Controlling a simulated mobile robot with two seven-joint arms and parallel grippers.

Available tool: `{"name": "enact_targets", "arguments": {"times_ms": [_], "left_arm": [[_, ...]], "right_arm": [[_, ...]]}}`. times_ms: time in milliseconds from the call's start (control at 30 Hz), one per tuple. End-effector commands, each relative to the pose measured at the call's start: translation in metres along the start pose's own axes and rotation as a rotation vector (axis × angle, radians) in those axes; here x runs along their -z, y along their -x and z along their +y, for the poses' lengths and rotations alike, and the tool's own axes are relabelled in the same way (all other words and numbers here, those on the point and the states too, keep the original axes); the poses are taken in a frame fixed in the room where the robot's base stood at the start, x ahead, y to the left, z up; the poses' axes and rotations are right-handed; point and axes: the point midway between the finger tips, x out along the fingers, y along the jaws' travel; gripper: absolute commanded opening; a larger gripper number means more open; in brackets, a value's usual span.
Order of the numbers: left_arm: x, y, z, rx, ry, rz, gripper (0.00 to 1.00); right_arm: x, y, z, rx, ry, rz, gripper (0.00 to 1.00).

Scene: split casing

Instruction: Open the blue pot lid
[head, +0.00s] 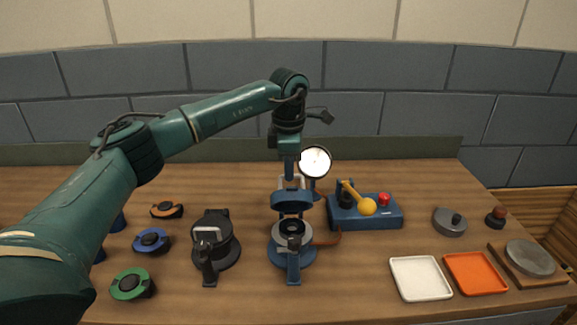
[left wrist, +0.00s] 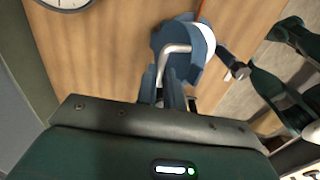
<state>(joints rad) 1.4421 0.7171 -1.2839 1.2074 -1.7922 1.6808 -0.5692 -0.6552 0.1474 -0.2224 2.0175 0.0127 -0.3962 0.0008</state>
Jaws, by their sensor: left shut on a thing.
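The blue pot (head: 292,250) stands on the middle of the table, its handle toward the front. Its blue lid (head: 291,199) is raised above the pot's rear, and the dark opening shows below it. My left gripper (head: 291,179) comes down from above and is shut on the lid's metal handle. In the left wrist view the lid (left wrist: 199,60) and its bent handle (left wrist: 175,49) lie at the fingertips (left wrist: 170,92). The fingers partly hide the grip. My right gripper is not in view.
A black pot (head: 215,240) stands left of the blue one, with round green (head: 132,284), blue (head: 151,241) and orange (head: 167,210) knobbed pieces farther left. A white dial (head: 315,162) and a blue lever box (head: 365,212) stand close right. White (head: 420,278) and orange (head: 475,273) trays lie front right.

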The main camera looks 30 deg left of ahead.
Motion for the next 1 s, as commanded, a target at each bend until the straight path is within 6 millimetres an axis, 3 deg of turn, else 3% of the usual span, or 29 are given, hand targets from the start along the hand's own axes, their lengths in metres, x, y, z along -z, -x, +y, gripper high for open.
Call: {"name": "enact_targets", "arguments": {"times_ms": [33, 700, 733, 1000], "left_arm": [[0.0016, -0.0082, -0.0019, 0.009, 0.003, 0.012, 0.00], [0.0013, -0.0094, -0.0031, 0.013, 0.002, 0.013, 0.00], [0.0013, -0.0094, -0.0032, 0.013, 0.002, 0.013, 0.10], [0.0008, -0.0059, -0.0022, 0.009, 0.000, 0.008, 0.31]], "right_arm": [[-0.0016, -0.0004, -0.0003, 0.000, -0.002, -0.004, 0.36], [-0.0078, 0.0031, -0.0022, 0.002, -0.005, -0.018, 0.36], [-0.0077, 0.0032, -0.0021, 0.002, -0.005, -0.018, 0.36], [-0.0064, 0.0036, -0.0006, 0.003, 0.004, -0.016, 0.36]]}}
